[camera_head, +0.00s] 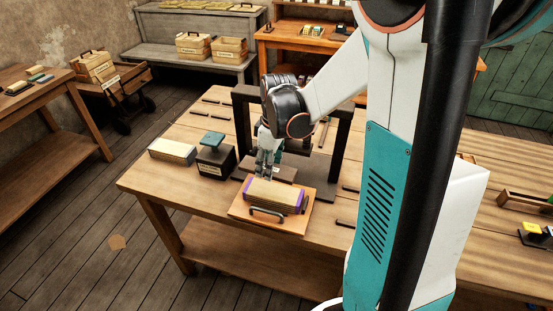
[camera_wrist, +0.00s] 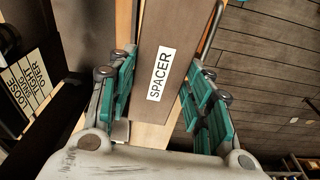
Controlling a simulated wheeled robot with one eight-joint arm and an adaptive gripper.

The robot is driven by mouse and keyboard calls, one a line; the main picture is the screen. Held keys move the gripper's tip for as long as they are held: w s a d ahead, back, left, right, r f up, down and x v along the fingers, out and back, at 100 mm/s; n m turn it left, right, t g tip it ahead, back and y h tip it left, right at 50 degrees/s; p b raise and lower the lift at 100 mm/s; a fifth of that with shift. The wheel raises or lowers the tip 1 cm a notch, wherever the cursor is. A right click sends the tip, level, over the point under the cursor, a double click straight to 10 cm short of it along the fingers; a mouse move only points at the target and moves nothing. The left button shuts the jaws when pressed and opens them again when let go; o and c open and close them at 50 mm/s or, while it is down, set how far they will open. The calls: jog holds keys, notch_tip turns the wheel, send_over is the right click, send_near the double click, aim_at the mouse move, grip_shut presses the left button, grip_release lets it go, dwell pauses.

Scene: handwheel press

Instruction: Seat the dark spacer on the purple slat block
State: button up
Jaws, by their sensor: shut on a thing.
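The dark spacer (camera_wrist: 178,35) is a dark brown bar with a white SPACER label, held between my gripper's teal fingers (camera_wrist: 160,75) in the wrist view. In the head view my gripper (camera_head: 267,172) points down, and the spacer (camera_head: 286,174) shows beside its fingers. The slat block (camera_head: 272,192) has a pale top and purple ends. It lies on an orange-brown board (camera_head: 240,212) with a dark handle at its front. The spacer appears at or above the block's far edge, apart from its front part; the height gap between them cannot be told.
The dark press frame (camera_head: 343,140) stands upright behind the block, close around my arm. The table's front left (camera_head: 160,180) is clear.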

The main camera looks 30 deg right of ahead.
jog(key=shift+s+d+r+n, duration=0.2)
jog(key=shift+s+d+n, duration=0.2)
jog(key=shift+s+d, duration=0.15)
jog(key=shift+f, duration=0.1)
jog(key=b, duration=0.5)
send_over(274, 191)
jog(key=shift+f, duration=3.3)
jog(key=shift+s+d+f+b, duration=0.1)
jog(key=shift+f+b, duration=0.85)
jog(key=shift+f, duration=0.15)
jog(key=o, duration=1.2)
jog(key=shift+r, duration=0.1)
jog(key=r, duration=0.8)
jog(key=s+r, duration=0.1)
jog(key=r, duration=0.2)
jog(key=shift+s+d+r, duration=0.1)
jog(key=shift+d+r, duration=0.3)
